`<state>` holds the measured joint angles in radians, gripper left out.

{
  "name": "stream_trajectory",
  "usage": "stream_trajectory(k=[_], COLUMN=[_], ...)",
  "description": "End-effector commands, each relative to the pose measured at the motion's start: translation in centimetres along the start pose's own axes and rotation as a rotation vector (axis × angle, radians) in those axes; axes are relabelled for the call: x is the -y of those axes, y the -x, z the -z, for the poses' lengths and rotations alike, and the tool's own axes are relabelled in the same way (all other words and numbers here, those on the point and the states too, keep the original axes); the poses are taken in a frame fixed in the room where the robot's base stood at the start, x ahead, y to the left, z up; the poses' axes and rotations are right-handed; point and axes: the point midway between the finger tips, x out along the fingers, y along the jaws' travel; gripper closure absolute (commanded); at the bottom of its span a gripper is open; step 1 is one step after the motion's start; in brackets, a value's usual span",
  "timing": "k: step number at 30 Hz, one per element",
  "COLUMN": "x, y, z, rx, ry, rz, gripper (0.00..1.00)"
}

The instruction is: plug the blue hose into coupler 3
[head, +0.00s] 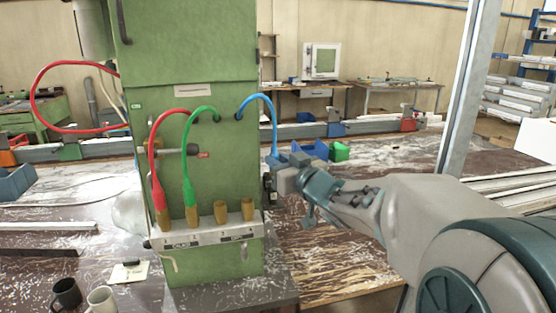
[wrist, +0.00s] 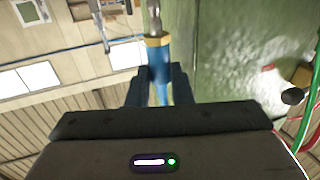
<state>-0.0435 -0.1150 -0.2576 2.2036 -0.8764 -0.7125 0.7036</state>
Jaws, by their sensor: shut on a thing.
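The blue hose (head: 262,98) leaves the green cabinet and arcs down to the right into my gripper (head: 274,161). In the wrist view my gripper (wrist: 158,82) is shut on the blue hose's end (wrist: 158,58), which has a brass collar and a metal tip pointing away from the palm. The gripper is right of the cabinet, above and right of the coupler strip (head: 207,232). Coupler 3 (head: 220,212), third from the left, is an empty upright brass socket; the strip's numbers are too small to read. The hose tip is apart from it.
The red hose (head: 154,165) and green hose (head: 187,160) end in the two left couplers. The rightmost coupler (head: 248,206) is empty. The green cabinet (head: 190,50) stands behind the strip. A dark mug (head: 66,293) and a pale mug (head: 102,299) stand at the lower left.

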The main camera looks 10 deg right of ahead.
Motion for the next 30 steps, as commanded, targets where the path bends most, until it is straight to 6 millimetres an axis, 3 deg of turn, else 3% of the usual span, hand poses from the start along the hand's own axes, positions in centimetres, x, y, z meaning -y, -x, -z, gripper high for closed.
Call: stream_trajectory(k=[30], x=[1.6], y=[4.9], z=[0.1], rx=[-0.001], ry=[0.0], rz=[-0.001], gripper=[1.0])
